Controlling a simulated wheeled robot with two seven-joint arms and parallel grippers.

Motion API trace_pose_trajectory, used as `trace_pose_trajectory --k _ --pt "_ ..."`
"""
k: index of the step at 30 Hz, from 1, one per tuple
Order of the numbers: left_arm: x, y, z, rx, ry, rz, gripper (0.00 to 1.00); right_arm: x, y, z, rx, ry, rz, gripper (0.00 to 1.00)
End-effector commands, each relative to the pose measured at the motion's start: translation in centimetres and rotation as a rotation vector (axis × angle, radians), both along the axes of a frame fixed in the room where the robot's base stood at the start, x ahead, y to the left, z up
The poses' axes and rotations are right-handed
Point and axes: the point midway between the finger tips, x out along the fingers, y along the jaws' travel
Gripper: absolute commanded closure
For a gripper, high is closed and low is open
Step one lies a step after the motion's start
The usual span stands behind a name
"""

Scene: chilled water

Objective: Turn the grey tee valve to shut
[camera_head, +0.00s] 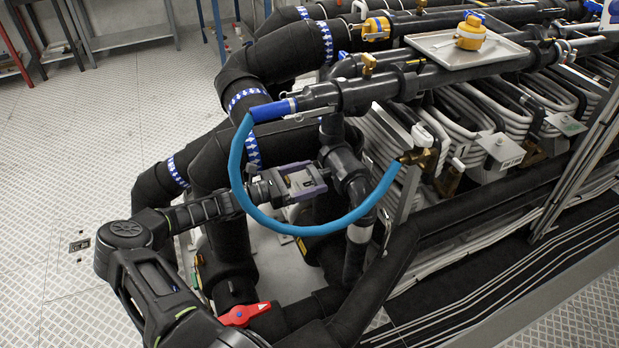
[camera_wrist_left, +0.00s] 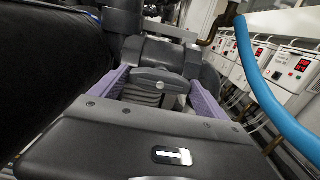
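My left gripper (camera_head: 306,182) has purple-edged fingers and reaches in from the left to the dark vertical pipework. Its fingers point at a dark grey tee-shaped fitting (camera_head: 345,165), which I take for the grey tee valve. In the left wrist view the purple fingers (camera_wrist_left: 160,85) stand wide apart, with the rounded grey fitting (camera_wrist_left: 150,52) at and between their tips. Whether they touch it is unclear. A ribbed grey part (camera_wrist_left: 145,92) sits between the fingers. The valve's handle position is hard to make out. My right gripper is not in view.
A blue hose (camera_head: 235,175) loops in front of my left gripper. A red-handled valve (camera_head: 243,314) is low by my arm. A yellow valve on a metal tray (camera_head: 440,48) is at the upper right. Thick black pipes crowd around; the floor (camera_head: 60,190) at left is clear.

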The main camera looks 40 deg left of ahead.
Motion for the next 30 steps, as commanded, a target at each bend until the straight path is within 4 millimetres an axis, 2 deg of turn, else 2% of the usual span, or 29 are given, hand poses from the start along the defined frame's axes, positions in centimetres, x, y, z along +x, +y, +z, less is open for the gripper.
trace_pose_trajectory --k 2,15,30 --pt "-0.01 0.0 0.0 0.0 0.0 0.0 0.22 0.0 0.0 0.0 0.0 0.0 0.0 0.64" --pt "-0.01 0.05 0.01 0.0 0.0 0.001 0.58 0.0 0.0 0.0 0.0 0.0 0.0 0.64" --pt "-0.02 0.05 -0.05 0.082 -0.041 0.001 0.59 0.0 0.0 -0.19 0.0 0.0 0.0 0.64"
